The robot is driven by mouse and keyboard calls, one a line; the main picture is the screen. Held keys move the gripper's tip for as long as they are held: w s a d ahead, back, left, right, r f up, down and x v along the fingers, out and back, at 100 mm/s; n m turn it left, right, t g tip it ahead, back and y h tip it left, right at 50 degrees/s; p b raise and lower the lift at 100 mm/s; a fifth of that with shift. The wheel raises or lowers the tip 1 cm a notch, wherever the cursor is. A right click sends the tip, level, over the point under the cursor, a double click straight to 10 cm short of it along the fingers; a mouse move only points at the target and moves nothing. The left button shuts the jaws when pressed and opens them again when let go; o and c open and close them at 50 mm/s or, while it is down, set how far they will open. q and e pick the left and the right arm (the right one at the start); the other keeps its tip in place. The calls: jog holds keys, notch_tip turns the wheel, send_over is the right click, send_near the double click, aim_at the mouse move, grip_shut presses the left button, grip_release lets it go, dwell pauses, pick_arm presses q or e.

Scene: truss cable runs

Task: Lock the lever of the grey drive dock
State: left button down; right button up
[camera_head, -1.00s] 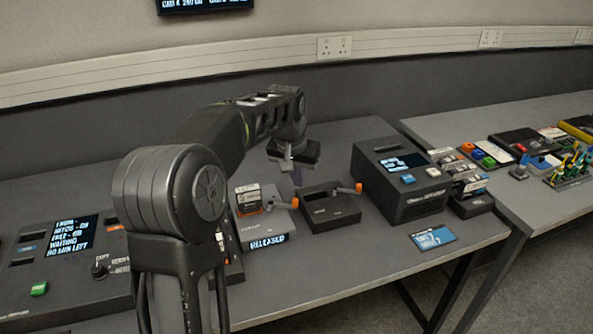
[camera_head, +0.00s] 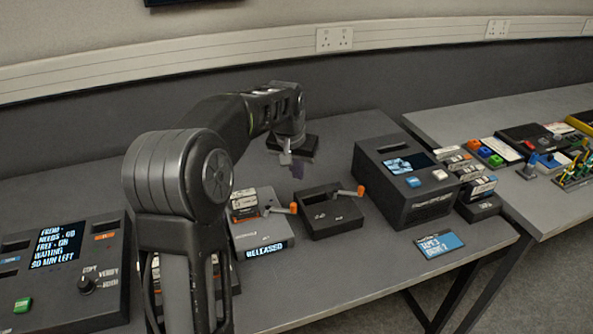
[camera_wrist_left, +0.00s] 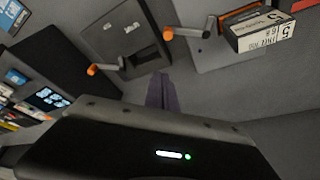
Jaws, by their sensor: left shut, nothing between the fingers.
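The grey drive dock (camera_head: 247,228) stands on the bench with a screen reading RELEASED (camera_head: 266,250). A labelled cartridge (camera_head: 246,203) sits in it. Its lever (camera_head: 292,208) has an orange knob and sticks out to the right side. My left gripper (camera_head: 297,173) is shut and empty, above the bench behind the docks. In the left wrist view, its fingertips (camera_wrist_left: 161,78) lie clear of the grey dock's lever knob (camera_wrist_left: 168,33). The cartridge (camera_wrist_left: 262,32) and the grey dock (camera_wrist_left: 204,54) also show there. My right gripper is out of view.
A dark dock (camera_head: 336,222) with its own orange-knobbed lever (camera_head: 361,191) stands close on the right. Beyond it is a dark box (camera_head: 400,207) with a screen. A blue card (camera_head: 440,245) lies in front. A console (camera_head: 97,285) is on the left.

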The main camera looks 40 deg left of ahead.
pick_arm(q)
jog(key=x, duration=0.7)
jog(key=shift+p, duration=0.3)
jog(key=shift+f, duration=0.3)
jog(key=s, duration=0.1)
jog(key=s+d+p, duration=0.1)
jog(key=s, duration=0.1)
jog(key=shift+s, duration=0.3)
jog(key=shift+f, duration=0.1)
